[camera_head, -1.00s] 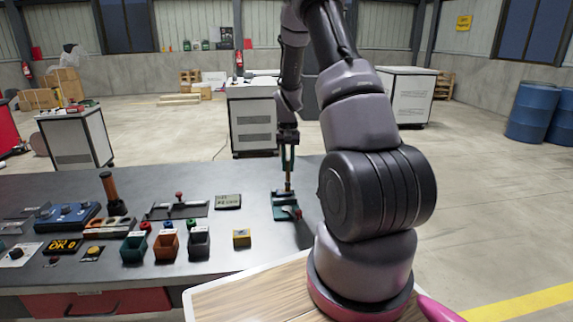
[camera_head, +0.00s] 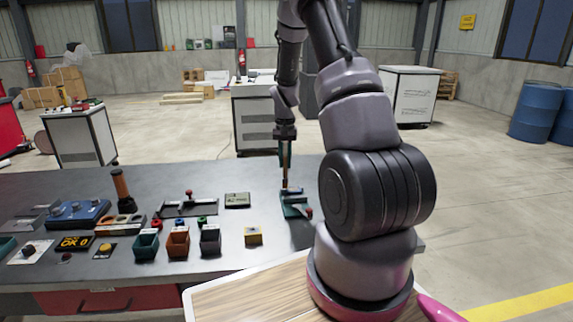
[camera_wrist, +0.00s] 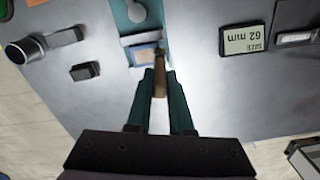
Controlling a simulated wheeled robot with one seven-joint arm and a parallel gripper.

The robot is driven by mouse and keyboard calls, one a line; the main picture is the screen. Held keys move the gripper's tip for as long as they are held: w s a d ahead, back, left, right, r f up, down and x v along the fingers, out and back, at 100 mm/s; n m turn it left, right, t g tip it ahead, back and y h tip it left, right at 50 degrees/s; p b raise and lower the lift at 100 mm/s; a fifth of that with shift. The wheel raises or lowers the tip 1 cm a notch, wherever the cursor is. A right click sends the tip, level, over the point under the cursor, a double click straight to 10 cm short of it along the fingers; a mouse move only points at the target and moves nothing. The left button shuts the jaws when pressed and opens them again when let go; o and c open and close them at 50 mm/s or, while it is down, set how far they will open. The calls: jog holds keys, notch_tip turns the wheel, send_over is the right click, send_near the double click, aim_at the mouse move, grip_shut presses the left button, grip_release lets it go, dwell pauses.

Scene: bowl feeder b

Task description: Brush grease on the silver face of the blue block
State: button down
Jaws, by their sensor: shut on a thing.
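My gripper (camera_head: 286,148) is shut on a brush with a brown wooden handle (camera_wrist: 160,82) and points down over the right part of the table. The blue block (camera_head: 292,191) sits in a teal clamp fixture (camera_head: 297,209) with a red-ended lever. In the wrist view the block (camera_wrist: 145,54) shows blue edges and a tan patch with a pale border on its upward face. The brush's lower end is beside or over the block's right edge there. Whether the bristles touch the face cannot be told.
A size display (camera_head: 237,200) stands left of the fixture. A yellow block (camera_head: 253,235) and small bins, green (camera_head: 146,245), orange (camera_head: 178,243) and dark (camera_head: 210,240), stand nearer the front. The table around the fixture is mostly clear.

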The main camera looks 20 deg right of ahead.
jog(key=shift+d+r, duration=0.15)
jog(key=shift+r, duration=3.4)
jog(key=shift+f, duration=0.15)
